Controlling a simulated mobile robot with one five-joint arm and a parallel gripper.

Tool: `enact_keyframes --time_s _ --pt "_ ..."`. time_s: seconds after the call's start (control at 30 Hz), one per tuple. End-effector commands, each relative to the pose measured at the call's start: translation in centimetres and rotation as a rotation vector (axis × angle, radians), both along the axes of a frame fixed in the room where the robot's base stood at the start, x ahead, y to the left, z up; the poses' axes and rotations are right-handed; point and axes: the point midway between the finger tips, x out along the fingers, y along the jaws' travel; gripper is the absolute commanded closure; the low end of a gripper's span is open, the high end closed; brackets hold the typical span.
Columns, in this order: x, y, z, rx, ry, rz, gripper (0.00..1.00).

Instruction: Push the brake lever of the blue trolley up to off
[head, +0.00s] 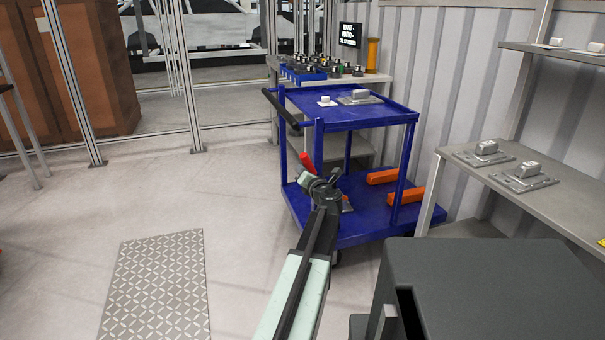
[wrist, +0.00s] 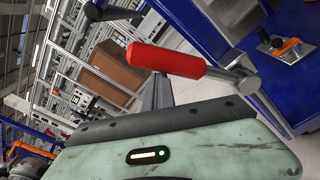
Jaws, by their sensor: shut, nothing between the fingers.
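The blue trolley (head: 345,118) stands right of centre in the head view, and its blue frame (wrist: 285,35) shows at the right of the wrist view. Its brake lever has a red grip (head: 307,162), seen at the trolley's near left post, tilted up to the left. In the wrist view the red grip (wrist: 165,61) is close, on a metal rod running to a round pivot (wrist: 248,82). My gripper (head: 325,182) is shut and empty, just below and right of the red grip. I cannot tell whether they touch.
The trolley's black push handle (head: 282,110) juts out at left. Orange blocks (head: 381,176) lie on its lower shelf. A grey shelf (head: 525,185) with metal parts stands at right, and a dark grey box (head: 490,290) is in front. The floor at left is clear around a patterned plate (head: 155,285).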

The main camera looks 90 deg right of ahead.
Motion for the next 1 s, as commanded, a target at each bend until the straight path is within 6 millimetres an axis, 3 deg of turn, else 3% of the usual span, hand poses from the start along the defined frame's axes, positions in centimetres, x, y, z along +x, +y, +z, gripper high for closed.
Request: enact_keyframes --time_s 0.17,0.4,0.6,1.0 --pt "2.8 0.4 -2.1 0.005 0.007 0.024 1.0" --pt "0.1 6.5 -1.3 0.006 0.008 0.022 1.0" --pt "-1.3 9.4 -1.3 0.006 0.009 0.025 1.0" --pt "-1.4 9.6 -1.3 0.006 0.01 0.028 1.0"
